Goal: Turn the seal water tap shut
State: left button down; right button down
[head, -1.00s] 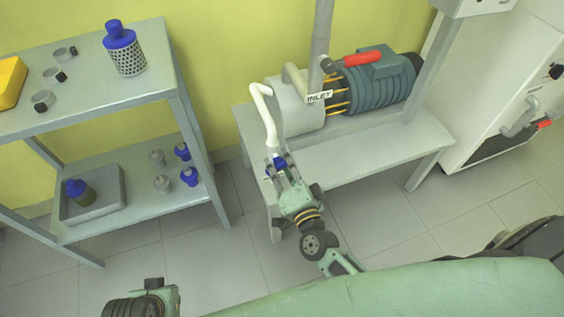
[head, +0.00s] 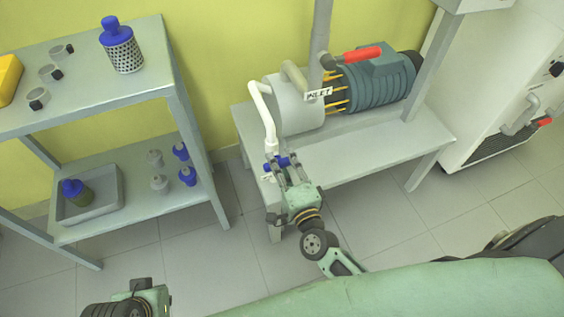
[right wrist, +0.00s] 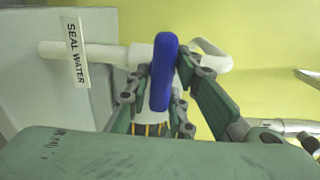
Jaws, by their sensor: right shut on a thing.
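The seal water tap has a blue handle (head: 284,162) on a white pipe (head: 260,103) at the left end of the pump. In the head view the handle lies across the pipe. In the right wrist view the blue handle (right wrist: 164,72) stands upright in the picture, with the white pipe (right wrist: 100,54) behind it and a "SEAL WATER" label (right wrist: 76,54) to its left. My right gripper (head: 281,165) is shut on the handle, with fingers on both sides of it. Part of my left arm shows at the bottom left; its fingertips are not visible.
The pump (head: 378,82) stands on a grey bench (head: 350,150), with a red lever (head: 362,54) and an "INLET" label (head: 318,95) on its pipework. A shelf rack (head: 190,130) with bottles stands at left. A white cabinet (head: 490,95) is at right.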

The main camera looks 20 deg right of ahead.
jog(key=shift+r, duration=0.1)
jog(key=c, duration=1.6)
grip_release()
jog(key=shift+c, duration=0.2)
jog(key=s, duration=1.2)
jog(key=shift+d, duration=0.25)
